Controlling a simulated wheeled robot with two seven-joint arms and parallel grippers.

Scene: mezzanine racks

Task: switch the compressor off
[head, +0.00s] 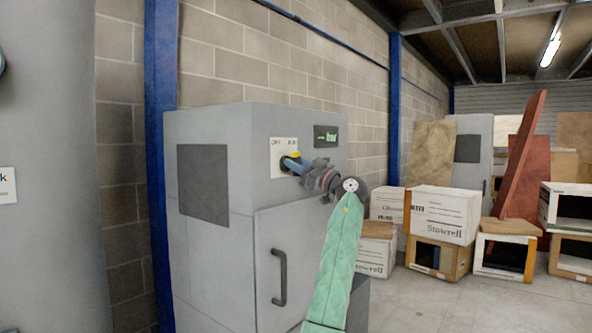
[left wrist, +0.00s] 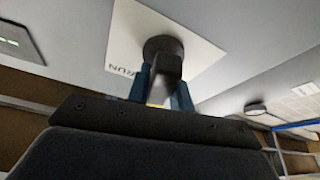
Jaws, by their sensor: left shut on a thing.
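The compressor is a tall grey cabinet (head: 235,250) against the block wall. On its upper front is a white switch plate (head: 276,148), with small lettering along its top. In the left wrist view the plate (left wrist: 205,45) carries the word RUN and a round dark rotary switch (left wrist: 163,47). My left gripper (head: 291,163) reaches the switch from the right in the head view. Its blue fingers (left wrist: 165,92) are shut on the switch's handle, one on each side. The fingers and wrist hide most of the handle, so its exact setting is unclear. My right gripper is not in view.
A dark display (head: 326,136) with green lettering sits right of the plate. A door handle (head: 279,277) stands out lower down. Stacked cartons (head: 445,214) and a leaning red board (head: 522,155) are to the right. Some floor before the cartons is clear.

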